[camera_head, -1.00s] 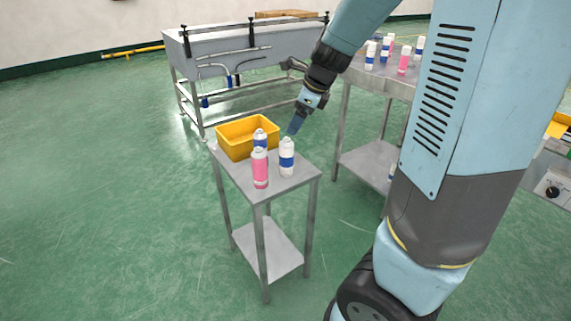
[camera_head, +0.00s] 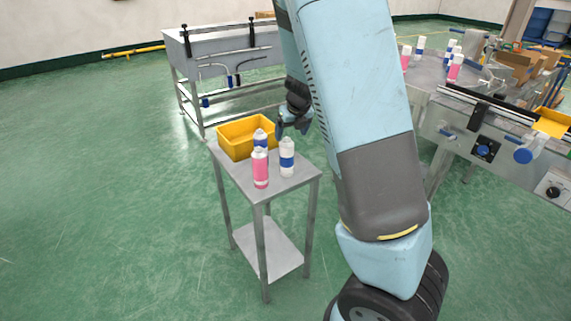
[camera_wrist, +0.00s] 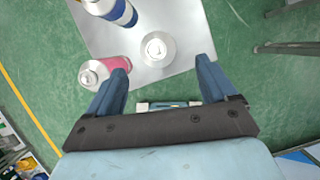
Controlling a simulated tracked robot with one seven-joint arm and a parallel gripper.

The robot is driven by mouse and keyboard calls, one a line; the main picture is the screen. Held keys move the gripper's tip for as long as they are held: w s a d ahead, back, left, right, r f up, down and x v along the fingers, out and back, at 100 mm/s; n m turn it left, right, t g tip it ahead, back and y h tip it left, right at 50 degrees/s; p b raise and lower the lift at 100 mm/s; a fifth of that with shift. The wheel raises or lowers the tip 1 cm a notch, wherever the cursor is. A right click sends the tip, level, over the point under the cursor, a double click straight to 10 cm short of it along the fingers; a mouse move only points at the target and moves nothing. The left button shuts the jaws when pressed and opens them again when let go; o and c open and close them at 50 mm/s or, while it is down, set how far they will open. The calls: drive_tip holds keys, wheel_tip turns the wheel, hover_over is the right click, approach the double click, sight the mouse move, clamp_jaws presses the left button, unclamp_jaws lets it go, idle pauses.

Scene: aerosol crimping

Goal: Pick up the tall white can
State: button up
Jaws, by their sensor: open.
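The tall white can (camera_head: 287,158), with a blue band, stands upright at the right side of a small metal table (camera_head: 236,176). In the wrist view, a white can (camera_wrist: 158,50), apparently the same one, shows almost from above, ahead of and between my spread fingers. My gripper (camera_head: 293,128) is open and empty, pointing down above the table; its fingers also show in the wrist view (camera_wrist: 160,82). A pink can (camera_head: 260,168) stands to the left, and another blue-and-white can (camera_head: 260,138) stands behind it. The pink can (camera_wrist: 100,72) is near the left finger in the wrist view.
A yellow bin (camera_head: 234,140) sits at the back of the small table. A grey trough bench (camera_head: 215,48) stands behind. At right, a larger metal table (camera_head: 430,75) holds several cans, beside a conveyor machine (camera_head: 480,140). Green floor is free at left.

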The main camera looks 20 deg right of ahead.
sight(289, 143)
drive_tip(key=x, duration=0.4)
drive_tip(key=shift+f, duration=0.1)
drive_tip(key=x, duration=0.3)
drive_tip(key=shift+s+f, duration=0.1)
drive_tip(key=shift+f, duration=0.35)
drive_tip(key=shift+w+a+f, duration=0.1)
drive_tip(key=shift+w+f, duration=0.2)
drive_tip(key=shift+f, duration=0.35)
drive_tip(key=c, duration=1.4)
drive_tip(key=shift+o, duration=0.2)
